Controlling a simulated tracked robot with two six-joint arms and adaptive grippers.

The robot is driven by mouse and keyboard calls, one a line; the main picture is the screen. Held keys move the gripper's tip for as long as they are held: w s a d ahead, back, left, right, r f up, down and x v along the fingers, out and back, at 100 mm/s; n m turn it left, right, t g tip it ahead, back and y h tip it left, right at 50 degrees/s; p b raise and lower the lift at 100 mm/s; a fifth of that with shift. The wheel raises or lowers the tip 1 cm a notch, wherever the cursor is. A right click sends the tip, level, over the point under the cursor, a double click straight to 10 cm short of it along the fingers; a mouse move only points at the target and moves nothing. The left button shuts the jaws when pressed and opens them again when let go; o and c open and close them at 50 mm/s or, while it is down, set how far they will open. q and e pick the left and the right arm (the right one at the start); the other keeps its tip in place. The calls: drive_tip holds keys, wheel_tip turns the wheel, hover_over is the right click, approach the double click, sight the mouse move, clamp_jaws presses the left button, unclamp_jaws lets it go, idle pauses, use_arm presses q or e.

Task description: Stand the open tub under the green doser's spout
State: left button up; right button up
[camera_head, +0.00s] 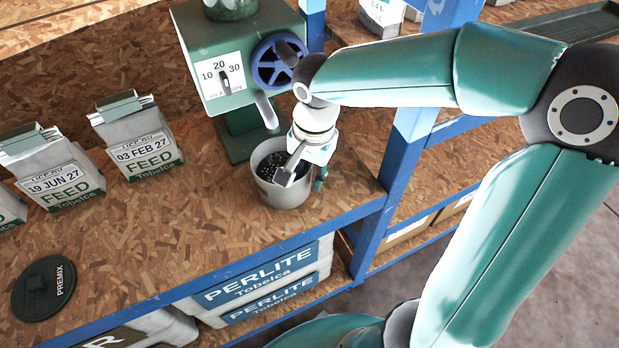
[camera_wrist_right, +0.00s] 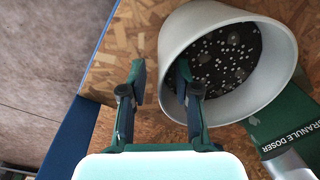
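The open tub (camera_head: 282,194) is a pale grey pail with dark mix and white specks in it. It stands upright on the shelf, in front of the green doser (camera_head: 225,50). The doser's grey spout (camera_head: 266,110) ends above and behind the tub's far rim in the head view. My right gripper (camera_head: 303,181) is open at the tub's right side. In the right wrist view the gripper (camera_wrist_right: 162,88) straddles the tub's wall (camera_wrist_right: 168,45), one finger inside and one outside, with a gap to the outer finger. My left gripper is not in view.
A PREMIX lid (camera_head: 43,288) lies on the shelf at the left. Several feed bags, one dated 03 FEB 27 (camera_head: 137,142), stand behind it. The shelf's blue front edge (camera_head: 225,262) and a blue post (camera_head: 400,160) are near the tub. The shelf between lid and tub is clear.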

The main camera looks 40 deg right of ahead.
wheel_tip(320, 180, up, 9)
drive_tip(key=p, duration=0.1)
drive_tip(key=shift+s+d+p, duration=0.15)
drive_tip(key=shift+s+p, duration=0.15)
idle(0.4)
